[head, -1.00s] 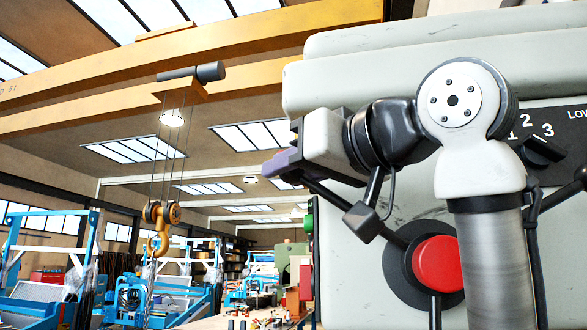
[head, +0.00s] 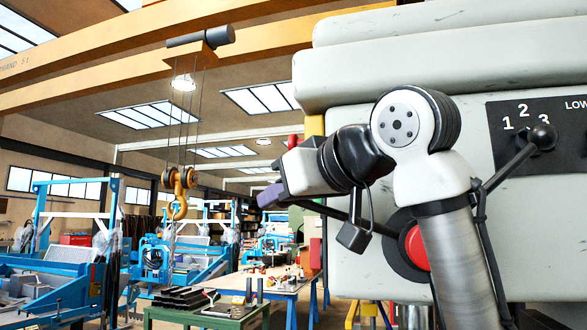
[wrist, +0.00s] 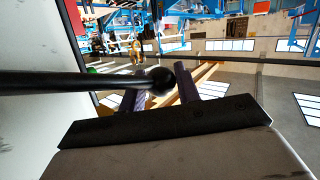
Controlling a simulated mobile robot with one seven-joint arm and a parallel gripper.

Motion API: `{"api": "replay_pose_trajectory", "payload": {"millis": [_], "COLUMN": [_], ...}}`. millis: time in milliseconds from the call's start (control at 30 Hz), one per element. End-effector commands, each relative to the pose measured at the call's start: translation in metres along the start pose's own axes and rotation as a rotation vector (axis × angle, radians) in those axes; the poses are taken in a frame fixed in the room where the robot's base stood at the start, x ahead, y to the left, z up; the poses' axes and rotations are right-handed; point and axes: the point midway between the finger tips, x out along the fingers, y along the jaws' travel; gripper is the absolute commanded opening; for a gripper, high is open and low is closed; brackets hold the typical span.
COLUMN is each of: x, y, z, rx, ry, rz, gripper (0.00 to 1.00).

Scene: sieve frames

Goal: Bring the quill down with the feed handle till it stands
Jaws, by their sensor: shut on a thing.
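The feed handle has a black hub with a red centre (head: 413,248) on the grey machine head, partly behind my arm. One dark spoke runs left and slightly up from the hub. Another rises right to a black ball knob (head: 543,137). My gripper (head: 271,195), with purple fingers, is shut at the outer end of the left spoke. In the wrist view the spoke (wrist: 70,84) comes in from the left and its ball end (wrist: 160,80) sits between the two fingers. The quill is not in view.
The machine head (head: 400,120) fills the right side, close to my arm, with a numbered dial panel. A crane hook (head: 180,195) hangs left in the background. A green table (head: 200,318) with parts and blue machines stand farther off. The air left of my gripper is clear.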

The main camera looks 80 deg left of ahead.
Motion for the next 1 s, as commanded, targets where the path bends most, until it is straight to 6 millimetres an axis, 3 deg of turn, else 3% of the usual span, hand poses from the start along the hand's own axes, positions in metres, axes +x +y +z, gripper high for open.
{"api": "replay_pose_trajectory", "payload": {"millis": [500, 1000], "x": [0.023, 0.026], "y": [-0.015, -0.016], "z": [0.055, 0.068], "rx": [-0.184, -0.22], "ry": [-0.265, -0.316], "rz": [0.01, 0.013], "gripper": [0.0, 0.0]}}
